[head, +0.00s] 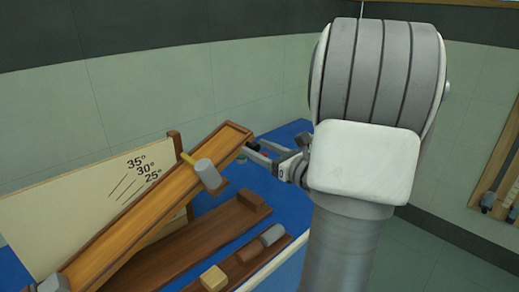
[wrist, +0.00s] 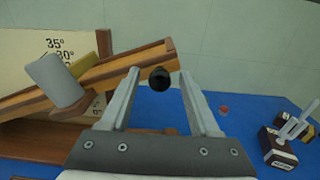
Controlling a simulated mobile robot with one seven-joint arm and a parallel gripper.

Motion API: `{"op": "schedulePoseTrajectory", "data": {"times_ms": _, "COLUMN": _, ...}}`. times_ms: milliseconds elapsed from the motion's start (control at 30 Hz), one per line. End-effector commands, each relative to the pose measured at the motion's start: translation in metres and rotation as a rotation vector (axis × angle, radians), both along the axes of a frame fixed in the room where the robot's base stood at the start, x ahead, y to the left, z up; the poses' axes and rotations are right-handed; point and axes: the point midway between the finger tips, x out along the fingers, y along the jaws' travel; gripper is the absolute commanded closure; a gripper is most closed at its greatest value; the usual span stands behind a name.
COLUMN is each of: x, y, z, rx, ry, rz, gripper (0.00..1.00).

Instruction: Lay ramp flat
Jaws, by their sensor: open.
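The wooden ramp (head: 150,206) is a tilted channel, rising from lower left to its raised right end beside an angle board (head: 75,210) marked 35°, 30° and 25°. A grey cylinder (head: 207,173) sits at its upper part, with a yellowish piece beside it. The ramp's raised end also shows in the wrist view (wrist: 150,54). My gripper (head: 250,150) is open at that end. In the wrist view, a round black knob (wrist: 160,80) appears between my open fingers (wrist: 160,71); I cannot tell whether they touch it.
A dark wooden base (head: 190,245) lies under the ramp on the blue bench top (head: 288,190). A front tray holds a beige cube (head: 213,278), a brown block (head: 248,253) and a grey cylinder (head: 272,235). A dark-based device (wrist: 277,147) stands right in the wrist view.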

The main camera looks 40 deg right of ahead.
Motion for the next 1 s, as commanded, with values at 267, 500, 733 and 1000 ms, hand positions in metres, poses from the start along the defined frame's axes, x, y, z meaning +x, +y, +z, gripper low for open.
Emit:
{"op": "schedulePoseTrajectory", "data": {"times_ms": 267, "x": -0.0003, "y": 0.0001, "z": 0.0001, "rx": 0.000, "ry": 0.000, "rz": 0.000, "gripper": 0.64}}
{"op": "schedulePoseTrajectory", "data": {"times_ms": 500, "x": -0.0005, "y": 0.0001, "z": 0.0002, "rx": 0.000, "ry": 0.000, "rz": 0.000, "gripper": 1.00}}
{"op": "schedulePoseTrajectory", "data": {"times_ms": 733, "x": -0.0005, "y": 0.0001, "z": 0.0002, "rx": 0.000, "ry": 0.000, "rz": 0.001, "gripper": 1.00}}
{"op": "schedulePoseTrajectory", "data": {"times_ms": 1000, "x": -0.0006, "y": 0.0001, "z": 0.0002, "rx": 0.000, "ry": 0.000, "rz": 0.001, "gripper": 1.00}}
